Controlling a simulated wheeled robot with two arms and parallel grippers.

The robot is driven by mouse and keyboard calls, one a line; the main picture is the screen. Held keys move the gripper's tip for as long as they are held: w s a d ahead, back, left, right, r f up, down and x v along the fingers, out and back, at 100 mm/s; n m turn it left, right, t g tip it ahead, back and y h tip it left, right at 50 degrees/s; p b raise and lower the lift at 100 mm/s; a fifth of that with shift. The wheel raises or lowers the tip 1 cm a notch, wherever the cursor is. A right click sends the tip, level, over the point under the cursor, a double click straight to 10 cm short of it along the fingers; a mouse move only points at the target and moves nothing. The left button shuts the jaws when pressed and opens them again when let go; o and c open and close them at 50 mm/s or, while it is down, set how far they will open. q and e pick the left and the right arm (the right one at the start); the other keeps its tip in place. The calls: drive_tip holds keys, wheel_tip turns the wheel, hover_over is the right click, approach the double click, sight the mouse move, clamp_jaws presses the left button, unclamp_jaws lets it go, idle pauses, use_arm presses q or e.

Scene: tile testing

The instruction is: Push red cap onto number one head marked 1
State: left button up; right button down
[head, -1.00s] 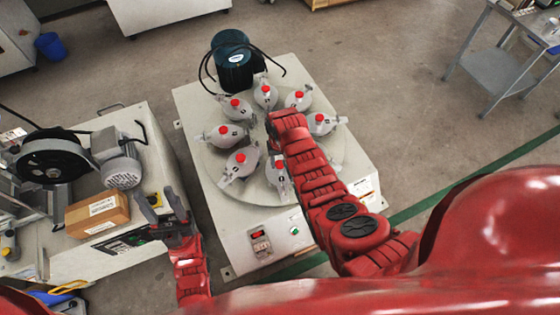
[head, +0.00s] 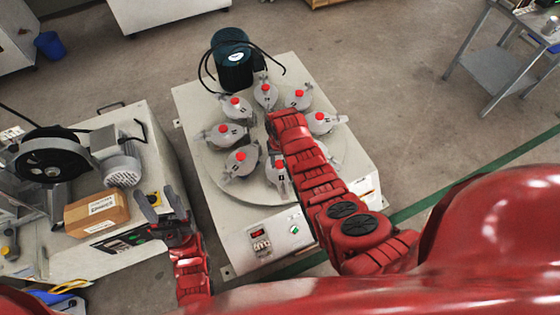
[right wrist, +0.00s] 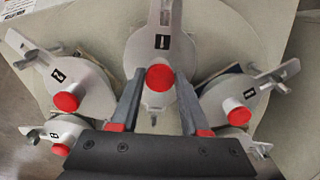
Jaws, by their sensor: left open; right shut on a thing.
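The head marked 1 (right wrist: 150,48) is a grey rounded body with a black label, at the top middle of the right wrist view. A red cap (right wrist: 159,77) is at its near end, between the fingertips of my right gripper (right wrist: 159,84). That gripper is shut on the cap, one finger on each side. I cannot tell how far the cap is seated. In the head view my right arm covers the gripper, above the turntable (head: 248,193). My left gripper (head: 163,205) is open and empty, left of the turntable machine.
Several other grey heads with red caps ring the turntable, one at its left (head: 226,134). A dark green motor (head: 233,68) with cables stands behind. A cardboard box (head: 97,213) and machinery stand on the left bench. A metal cart (head: 497,72) is at upper right.

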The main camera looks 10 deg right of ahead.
unclamp_jaws()
idle(0.6)
drive_tip(key=shift+r+p, duration=2.6)
drive_tip(key=shift+r, duration=0.95)
clamp_jaws()
drive_tip(key=shift+f, duration=0.25)
